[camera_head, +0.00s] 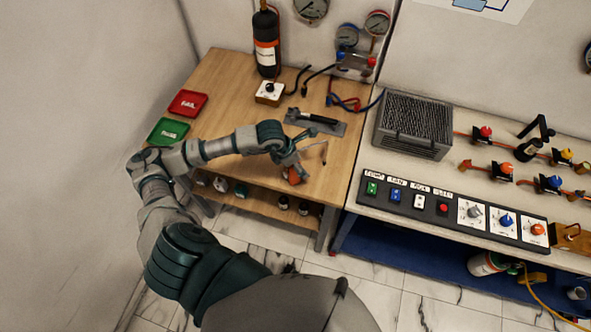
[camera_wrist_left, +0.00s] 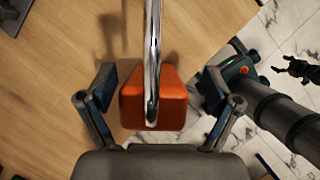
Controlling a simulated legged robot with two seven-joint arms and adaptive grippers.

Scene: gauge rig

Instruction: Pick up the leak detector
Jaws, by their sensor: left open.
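The leak detector seems to be the orange-red block with a shiny metal rod in the left wrist view (camera_wrist_left: 172,108). In the head view, its orange part (camera_head: 294,177) shows at the front edge of the wooden bench, partly hidden by my gripper. My left gripper (camera_wrist_left: 158,84) is open, with one finger on each side of the orange block and gaps between. In the head view, my left gripper (camera_head: 293,160) points down over the bench. A dark clawed shape, seemingly my right gripper (camera_wrist_left: 293,68), shows small at the right of the left wrist view; its jaws are unclear.
On the wooden bench (camera_head: 225,85) stand a red tray (camera_head: 188,103), a green tray (camera_head: 167,131), a black bottle (camera_head: 266,45), a knob box (camera_head: 269,93) and a black-handled tool (camera_head: 312,116) on a grey plate. A switch panel (camera_head: 450,208) lies on the right bench.

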